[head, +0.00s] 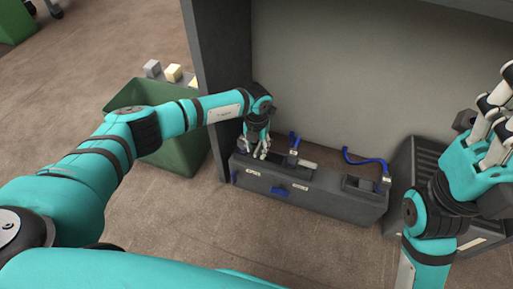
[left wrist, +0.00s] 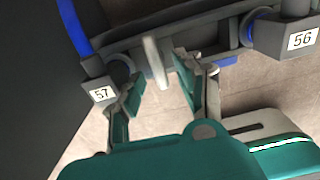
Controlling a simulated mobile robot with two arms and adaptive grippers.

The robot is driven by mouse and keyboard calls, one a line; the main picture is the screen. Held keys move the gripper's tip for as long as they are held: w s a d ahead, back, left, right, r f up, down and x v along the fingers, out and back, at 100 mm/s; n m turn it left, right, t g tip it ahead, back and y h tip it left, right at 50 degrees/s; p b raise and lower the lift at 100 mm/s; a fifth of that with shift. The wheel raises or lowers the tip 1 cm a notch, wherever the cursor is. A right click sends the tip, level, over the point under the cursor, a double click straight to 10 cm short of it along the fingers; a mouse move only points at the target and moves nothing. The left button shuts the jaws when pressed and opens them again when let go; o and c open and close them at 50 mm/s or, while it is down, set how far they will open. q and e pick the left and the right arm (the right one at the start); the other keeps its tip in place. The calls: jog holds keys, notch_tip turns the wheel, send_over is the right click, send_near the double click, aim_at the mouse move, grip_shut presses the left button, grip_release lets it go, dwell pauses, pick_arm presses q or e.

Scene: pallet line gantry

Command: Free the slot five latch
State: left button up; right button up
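A low dark grey bench unit (head: 330,205) with blue handles and small white labels stands against the back panel. No label legible to me reads five; in the left wrist view the labels read 57 (left wrist: 103,94) and 56 (left wrist: 302,39). My left gripper (head: 262,153) is at the unit's left end. In the left wrist view its fingers (left wrist: 160,85) are apart, with a pale upright lever (left wrist: 154,60) between or just beyond them; contact is unclear. My right gripper (head: 500,105) is raised at the right edge, fingers spread and empty.
A green bin (head: 170,150) stands left of the grey upright post (head: 222,60). Small blocks (head: 173,73) lie behind it. A dark crate (head: 420,165) stands right of the unit. Blue curved handles (head: 365,160) rise from the unit's top. The floor in front is clear.

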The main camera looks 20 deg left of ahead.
aim_at(256, 150)
pick_arm(q)
notch_tip(256, 150, up, 12)
jog(key=shift+f, duration=0.25)
dwell(0.4)
